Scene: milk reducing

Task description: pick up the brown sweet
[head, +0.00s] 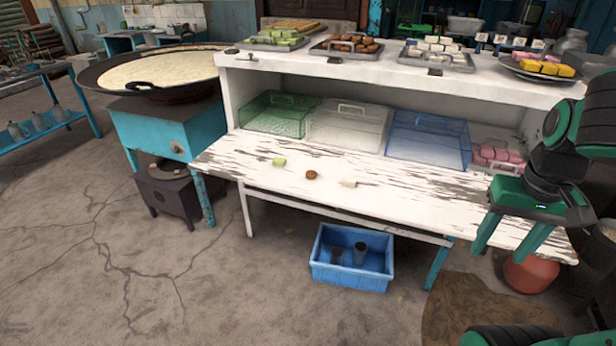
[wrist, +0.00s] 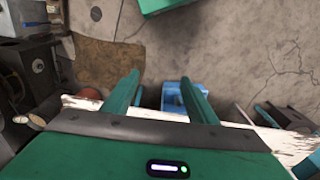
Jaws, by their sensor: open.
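The brown sweet (head: 312,175) lies on the worn white tabletop (head: 400,190), between a green sweet (head: 279,161) on its left and a white sweet (head: 348,183) on its right. My gripper (head: 508,252) is at the right end of the table in the head view, its green fingers pointing down. It is open and empty, well to the right of the brown sweet. In the wrist view, the two fingers (wrist: 160,88) stand apart with floor and a blue crate beyond them. The brown sweet is not visible in the wrist view.
Green (head: 275,117), clear (head: 345,127) and blue (head: 428,140) containers line the back of the tabletop. The shelf above holds trays of sweets, including brown ones (head: 347,45). A blue crate (head: 350,258) sits on the floor below. A large pan (head: 150,72) stands left. The table's front is mostly clear.

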